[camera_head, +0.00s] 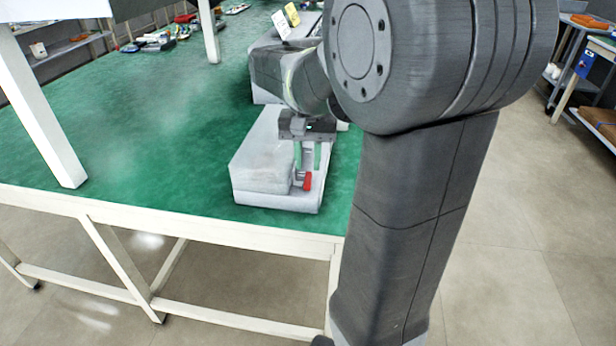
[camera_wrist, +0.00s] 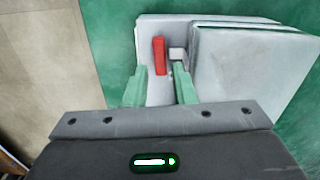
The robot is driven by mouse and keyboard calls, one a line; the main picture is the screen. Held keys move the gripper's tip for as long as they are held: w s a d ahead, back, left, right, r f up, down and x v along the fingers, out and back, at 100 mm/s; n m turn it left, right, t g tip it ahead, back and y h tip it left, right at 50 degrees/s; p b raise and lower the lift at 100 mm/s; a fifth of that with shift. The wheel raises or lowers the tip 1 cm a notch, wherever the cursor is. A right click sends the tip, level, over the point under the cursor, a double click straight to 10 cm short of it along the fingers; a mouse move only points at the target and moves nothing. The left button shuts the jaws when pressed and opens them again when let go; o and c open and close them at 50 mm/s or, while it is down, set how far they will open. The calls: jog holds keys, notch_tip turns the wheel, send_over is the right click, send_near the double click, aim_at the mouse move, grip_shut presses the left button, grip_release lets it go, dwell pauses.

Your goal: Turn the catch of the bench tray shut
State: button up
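The bench tray (camera_head: 262,163) is a pale grey block-like unit on the green bench top; it also shows in the wrist view (camera_wrist: 245,55). Its red catch (camera_head: 307,182) is a small bar at the tray's front right. In the wrist view the catch (camera_wrist: 160,54) stands nearly upright in the picture, beside a small pale block (camera_wrist: 178,54). My gripper (camera_head: 308,168) points down over the catch with its two green fingers apart. In the wrist view the gripper (camera_wrist: 160,72) has the catch's near end between its fingertips. I cannot tell whether either finger touches it.
The green bench top (camera_head: 150,130) is clear left of the tray. A grey unit with a yellow and a white card (camera_head: 281,24) stands behind the tray. Loose tools (camera_head: 160,40) lie at the far left. A white post (camera_head: 40,115) rises at the bench's left front.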

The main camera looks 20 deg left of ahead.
aim_at(308, 178)
jog(key=shift+f+b, duration=0.35)
jog(key=shift+f, duration=1.65)
grip_shut()
